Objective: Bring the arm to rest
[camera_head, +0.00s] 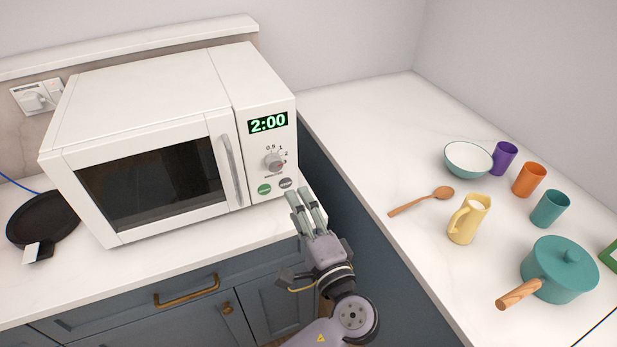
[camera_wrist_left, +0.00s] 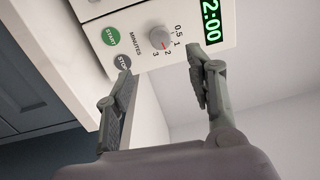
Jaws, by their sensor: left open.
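My left gripper (camera_head: 305,209) is open and empty in front of the lower right corner of the white microwave (camera_head: 150,100). The microwave door is shut and its display reads 2:00. In the left wrist view, the two fingers of my left gripper (camera_wrist_left: 160,78) stand apart below the control panel, with nothing between them. The dial (camera_wrist_left: 160,38) and the round green START button (camera_wrist_left: 111,36) show there, and the STOP button (camera_wrist_left: 122,62) is right by one fingertip. I cannot tell whether the finger touches it. My right gripper is not in view.
A black pan (camera_head: 42,222) sits left of the microwave. The blue drawers (camera_head: 140,300) lie below the microwave counter.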

